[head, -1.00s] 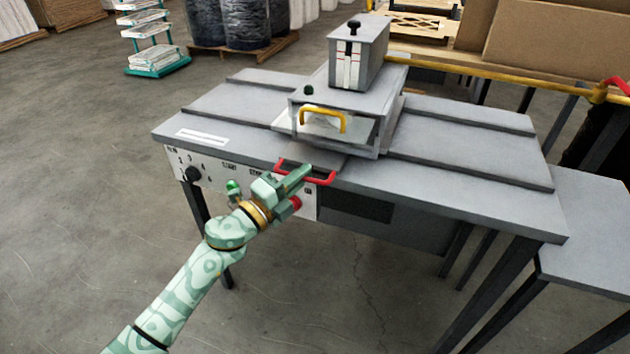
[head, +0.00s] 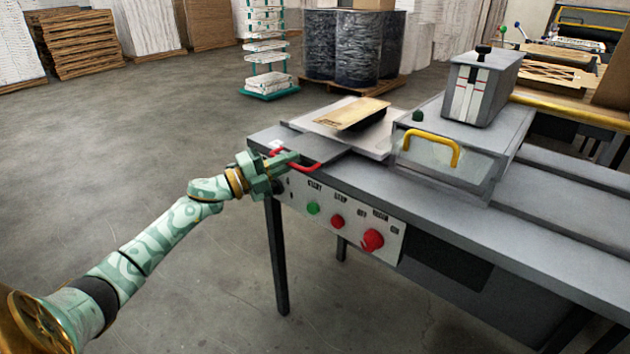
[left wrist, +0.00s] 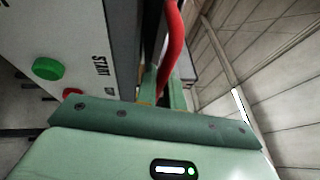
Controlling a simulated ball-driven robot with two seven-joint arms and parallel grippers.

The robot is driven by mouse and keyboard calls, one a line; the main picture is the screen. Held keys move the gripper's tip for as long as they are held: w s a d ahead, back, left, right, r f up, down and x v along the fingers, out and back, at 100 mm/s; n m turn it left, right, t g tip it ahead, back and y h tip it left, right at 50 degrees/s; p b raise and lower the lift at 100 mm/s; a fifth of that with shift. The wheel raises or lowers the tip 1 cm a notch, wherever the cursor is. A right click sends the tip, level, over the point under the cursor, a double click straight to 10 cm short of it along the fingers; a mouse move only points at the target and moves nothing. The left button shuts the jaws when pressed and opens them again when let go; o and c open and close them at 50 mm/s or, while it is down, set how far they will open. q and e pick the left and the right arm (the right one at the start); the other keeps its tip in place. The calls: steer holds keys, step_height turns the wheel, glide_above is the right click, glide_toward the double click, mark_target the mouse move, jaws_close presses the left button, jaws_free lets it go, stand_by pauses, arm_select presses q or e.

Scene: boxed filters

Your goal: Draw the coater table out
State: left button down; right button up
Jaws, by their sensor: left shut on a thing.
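The coater table (head: 322,146) is a grey sliding plate at the left end of the grey machine, with a red handle (head: 310,167) on its front edge. It stands out to the left of the coater's raised housing (head: 440,170), which has a yellow handle. My left gripper (head: 288,160) is shut on the red handle. In the left wrist view the red handle (left wrist: 173,45) runs up from between the fingers (left wrist: 163,88). My right gripper is not in view.
The front panel (head: 345,215) carries green and red buttons. Wrapped drums (head: 355,45) and a teal rack (head: 266,50) stand behind. The floor at left is clear.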

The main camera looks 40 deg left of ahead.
mark_target(275, 155)
arm_select(q)
steer(key=a+b, duration=0.1)
steer(key=a, duration=0.2)
steer(key=shift+a+f, duration=0.15)
steer(key=shift+a+r, duration=0.2)
steer(key=shift+a, duration=0.05)
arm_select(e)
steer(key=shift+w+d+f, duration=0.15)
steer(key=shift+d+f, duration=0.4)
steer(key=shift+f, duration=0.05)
arm_select(q)
steer(key=c, duration=1.6)
jaws_free()
steer(key=shift+a, duration=0.1)
steer(key=shift+o, duration=0.4)
steer(key=shift+a, duration=0.1)
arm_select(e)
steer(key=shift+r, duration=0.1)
